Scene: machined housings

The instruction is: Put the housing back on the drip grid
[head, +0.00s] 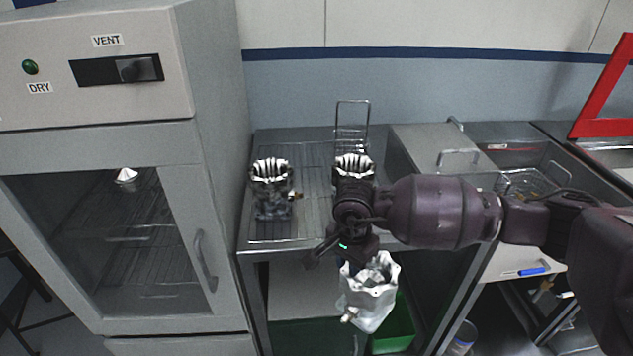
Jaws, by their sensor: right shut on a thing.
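A silvery machined housing (369,299) hangs below my right gripper (362,257), in front of the table's front edge and lower than its top. My right gripper is shut on this housing; the gripper's own body hides most of the fingers. The drip grid (312,160) is the ribbed metal top behind it. One housing (271,197) stands upright on the grid at the left. Another housing (353,167) shows behind my right wrist, its lower part hidden. My left gripper is not in view.
A drying cabinet (205,265) with a closed glass door stands at the left. A closed-lidded grey tank (441,151) and a wire basket (530,184) are at the right. A green bin (397,328) stands below the held housing. Bare grid shows between the two standing housings.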

